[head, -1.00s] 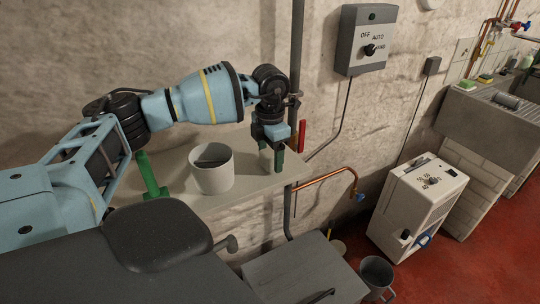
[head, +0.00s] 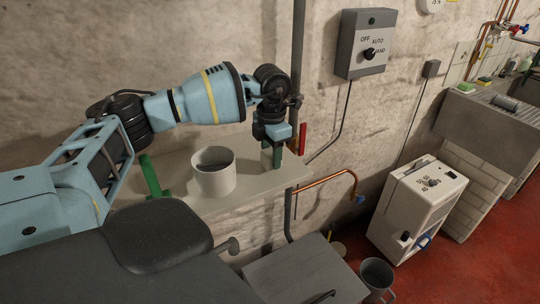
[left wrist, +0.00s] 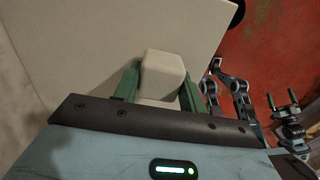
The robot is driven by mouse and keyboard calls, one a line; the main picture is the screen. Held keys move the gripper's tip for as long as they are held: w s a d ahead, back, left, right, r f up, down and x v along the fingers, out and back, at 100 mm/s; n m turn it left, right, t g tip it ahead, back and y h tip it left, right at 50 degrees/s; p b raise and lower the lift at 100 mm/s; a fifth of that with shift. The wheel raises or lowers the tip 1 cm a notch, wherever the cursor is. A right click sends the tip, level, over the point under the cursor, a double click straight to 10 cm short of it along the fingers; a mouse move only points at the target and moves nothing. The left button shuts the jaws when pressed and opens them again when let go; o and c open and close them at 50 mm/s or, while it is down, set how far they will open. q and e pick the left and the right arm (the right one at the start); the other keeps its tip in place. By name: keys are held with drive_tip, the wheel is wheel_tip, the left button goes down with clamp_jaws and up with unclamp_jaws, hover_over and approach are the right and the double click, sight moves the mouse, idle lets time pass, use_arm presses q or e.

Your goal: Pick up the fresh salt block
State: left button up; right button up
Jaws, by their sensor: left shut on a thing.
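The salt block (left wrist: 163,75) is a pale, off-white block with rounded edges. It sits between the two green fingers of my left gripper (left wrist: 160,85) in the left wrist view, and the fingers are shut on it. In the head view, my left gripper (head: 272,157) points down over the right end of the pale shelf (head: 240,192), and the block (head: 266,159) shows partly behind a finger. I cannot tell how far it is above the shelf. My right gripper (left wrist: 282,104) shows small at the right of the left wrist view, with its fingers apart.
A red upright object (head: 302,138) and a vertical pipe (head: 297,60) stand close right of the gripper. A copper pipe (head: 330,180) runs below.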

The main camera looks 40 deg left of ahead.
use_arm(q)
wheel_tip(320, 180, up, 4)
drive_tip(key=shift+f+p, duration=0.15)
drive_tip(key=shift+p, duration=0.55)
drive_tip(key=s+d+p, duration=0.1)
drive_tip(key=s, duration=0.1)
drive_tip(key=s+d+p, duration=0.1)
drive_tip(key=s+d, duration=0.1)
drive_tip(key=s+d+p, duration=0.1)
drive_tip(key=s+d, duration=0.1)
drive_tip(key=shift+r+p, duration=0.35)
drive_tip(key=shift+r, duration=0.05)
drive_tip(key=s+d, duration=0.5)
drive_tip(key=s, duration=0.1)
drive_tip(key=shift+s+d+f, duration=0.15)
drive_tip(key=shift+f, duration=0.1)
use_arm(e)
drive_tip(key=w+r+t, duration=0.1)
drive_tip(key=w+r, duration=0.4)
drive_tip(key=r, duration=0.1)
drive_tip(key=shift+w+d+r+t, duration=0.15)
drive_tip(key=shift+d+r+t, duration=0.25)
drive_tip(key=shift+d, duration=0.05)
